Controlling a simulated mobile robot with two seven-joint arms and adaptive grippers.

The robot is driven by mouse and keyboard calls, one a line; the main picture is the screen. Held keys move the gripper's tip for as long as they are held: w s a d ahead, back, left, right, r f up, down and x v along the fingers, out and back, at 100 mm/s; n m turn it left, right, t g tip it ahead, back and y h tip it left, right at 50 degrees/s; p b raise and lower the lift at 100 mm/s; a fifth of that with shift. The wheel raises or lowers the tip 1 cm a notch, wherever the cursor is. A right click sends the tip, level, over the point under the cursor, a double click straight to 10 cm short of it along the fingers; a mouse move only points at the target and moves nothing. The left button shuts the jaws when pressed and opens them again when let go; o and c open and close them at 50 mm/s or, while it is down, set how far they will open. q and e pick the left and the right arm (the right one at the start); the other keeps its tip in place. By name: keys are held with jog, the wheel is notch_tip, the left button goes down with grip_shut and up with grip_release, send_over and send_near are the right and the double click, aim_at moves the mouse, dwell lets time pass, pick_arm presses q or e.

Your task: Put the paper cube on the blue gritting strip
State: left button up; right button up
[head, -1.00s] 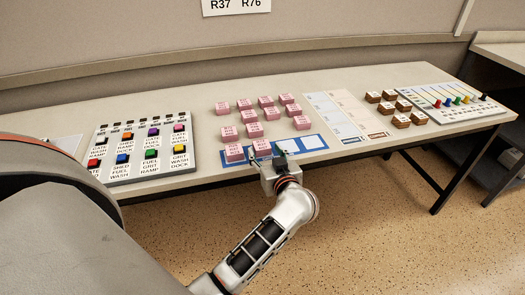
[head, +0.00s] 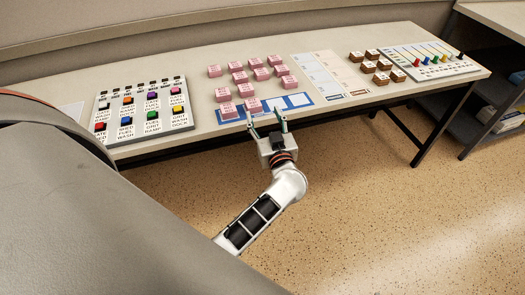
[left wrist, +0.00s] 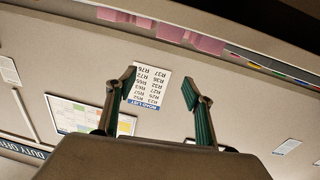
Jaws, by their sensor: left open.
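Several pink paper cubes (head: 238,77) with printed labels stand on the table. The blue strip (head: 309,98) lies at the table's front edge. One pink cube (head: 228,110) stands at its left end and another (head: 253,104) beside it; pale cells to their right are bare. My left gripper (head: 266,118) is open and empty, in front of the strip and apart from the cubes. The left wrist view shows its spread fingers (left wrist: 164,88) with nothing between them, and pink cubes (left wrist: 203,44) at the top. My right gripper is not in view.
A panel with coloured buttons (head: 142,108) stands at the left. Pale printed sheets (head: 322,75), several brown blocks (head: 382,64) and a board with coloured pegs (head: 430,62) are at the right. A wall list (left wrist: 150,88) shows in the left wrist view. Floor is clear in front.

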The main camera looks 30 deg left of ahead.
pick_arm(q)
jog(key=s+d+f+m+t+h, duration=0.2)
jog(key=s+d+m+t+h, duration=0.15)
jog(key=d+m+h, duration=0.25)
jog(key=s+d+f+m+t+h, duration=0.1)
jog(key=s+d+m+t+h, duration=0.2)
jog(key=d+m+t+h, duration=0.25)
jog(key=s+d+f+m+g+h, duration=0.2)
jog(key=s+f+g+h, duration=0.2)
jog(key=s+f+g, duration=0.6)
jog(key=s+f, duration=0.7)
jog(key=f, duration=0.2)
jog(key=shift+f+m+g, duration=0.35)
jog(key=shift+g, duration=0.05)
